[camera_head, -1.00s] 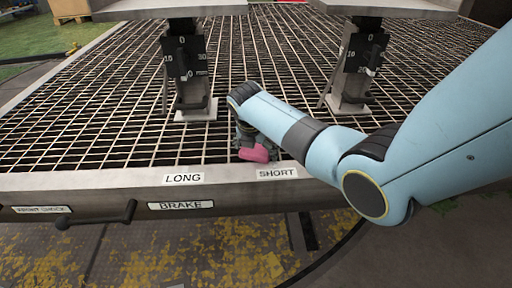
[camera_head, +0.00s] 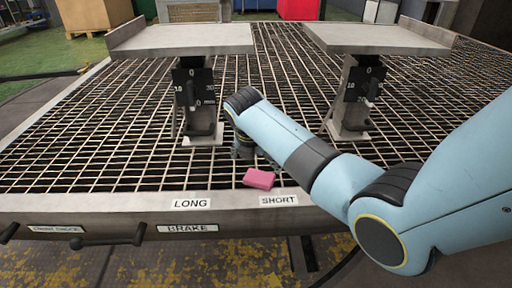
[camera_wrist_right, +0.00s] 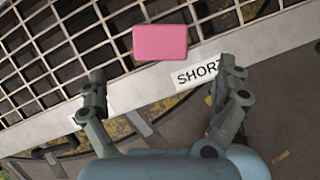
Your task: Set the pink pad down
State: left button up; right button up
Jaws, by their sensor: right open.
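The pink pad (camera_head: 258,179) lies on the grating just behind the front rail, above the SHORT label (camera_head: 279,200). In the right wrist view the pad (camera_wrist_right: 160,42) lies beyond the fingertips, apart from both. My right gripper (camera_wrist_right: 165,82) is open and empty, its two fingers spread wide. In the head view my right gripper (camera_head: 243,150) is mostly hidden behind its own wrist, just behind the pad. My left gripper is not in view.
The metal grating (camera_head: 100,150) spreads wide and is largely bare. Two raised plates on posts, a left plate (camera_head: 185,40) and a right plate (camera_head: 375,38), stand behind. A LONG label (camera_head: 191,204) and brake handle (camera_head: 110,241) are along the front rail.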

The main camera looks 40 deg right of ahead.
pick_arm(q)
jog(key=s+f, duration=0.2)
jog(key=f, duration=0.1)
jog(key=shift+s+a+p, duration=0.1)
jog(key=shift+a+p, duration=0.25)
jog(key=shift+p, duration=0.05)
pick_arm(e)
jog(key=s+f+m+g, duration=0.1)
jog(key=s+f+m, duration=0.5)
jog(key=s, duration=0.8)
jog(key=s+a+f+m+y, duration=0.1)
jog(key=s+f+m, duration=0.4)
jog(key=s+m, duration=0.5)
jog(key=s+a+f+m+g+y, duration=0.1)
jog(key=s+f+m, duration=0.5)
jog(key=s, duration=1.2)
jog(key=m, duration=0.2)
jog(key=shift+s+a+f+m+g, duration=0.2)
jog(key=shift+s+f+m+g, duration=0.1)
jog(key=shift+s+f+m, duration=0.1)
